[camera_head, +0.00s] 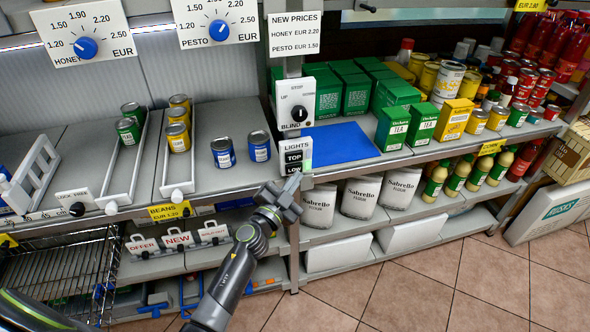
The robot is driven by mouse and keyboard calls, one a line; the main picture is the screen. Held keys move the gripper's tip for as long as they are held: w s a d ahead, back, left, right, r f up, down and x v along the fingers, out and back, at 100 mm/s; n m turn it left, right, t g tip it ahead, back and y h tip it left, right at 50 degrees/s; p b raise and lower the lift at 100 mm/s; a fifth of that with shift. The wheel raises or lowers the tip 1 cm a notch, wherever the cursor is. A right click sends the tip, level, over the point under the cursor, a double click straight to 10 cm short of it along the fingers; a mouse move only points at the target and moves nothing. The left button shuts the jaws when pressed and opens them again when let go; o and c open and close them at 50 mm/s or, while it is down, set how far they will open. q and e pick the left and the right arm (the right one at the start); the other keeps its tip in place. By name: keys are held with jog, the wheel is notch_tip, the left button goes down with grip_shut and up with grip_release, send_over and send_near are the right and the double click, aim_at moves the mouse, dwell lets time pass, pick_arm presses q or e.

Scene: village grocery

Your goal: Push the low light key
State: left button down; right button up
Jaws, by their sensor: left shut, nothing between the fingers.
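The lights panel (297,155) is a small white plate on the shelf's front post, marked LIGHTS. It has two black keys, the top key (293,157) and the low key (292,169) below it. My left gripper (291,187) is shut and empty, with its tips just below the low key. I cannot tell whether the tips touch the key, and its lower edge is close to the fingers in the picture. My right gripper is not in view.
Above the panel is the blind switch (296,105) with a black knob. A blue mat (340,143) lies on the shelf to the right. Blue cans (223,153) stand to the left. Flour bags (311,207) stand on the lower shelf, right of my gripper. Tiled floor is open at lower right.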

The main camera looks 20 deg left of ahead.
pick_arm(q)
jog(key=s+d+p, duration=0.2)
jog(key=s+d, duration=0.1)
jog(key=s, duration=0.2)
jog(key=shift+d, duration=0.2)
dwell(0.3)
jog(key=s+a+f+n+g+y, duration=0.1)
jog(key=s+a+f+n+g, duration=0.3)
jog(key=f, duration=0.6)
jog(key=s+a+f+g+y+p, duration=0.1)
jog(key=s+f+y, duration=0.1)
jog(key=s+f, duration=0.5)
jog(key=s+a+f+n+g+y, duration=0.1)
jog(key=s+a+f+n+g, duration=0.15)
jog(key=f, duration=0.95)
jog(key=s+a+f+n+g, duration=0.1)
jog(key=s+f, duration=0.4)
jog(key=s, duration=0.6)
jog(key=s+a+f+n+g, duration=0.1)
jog(key=s+a+f+g, duration=0.2)
jog(key=s, duration=0.9)
jog(key=s+a+f+n+g+p, duration=0.1)
jog(key=s+a+f+g, duration=0.1)
jog(key=s+f+g, duration=0.4)
jog(key=s+f, duration=0.3)
jog(key=s, duration=0.3)
jog(key=shift+s+a+n+y, duration=0.2)
jog(key=shift+a+n+y, duration=0.05)
jog(key=shift+n+y, duration=0.15)
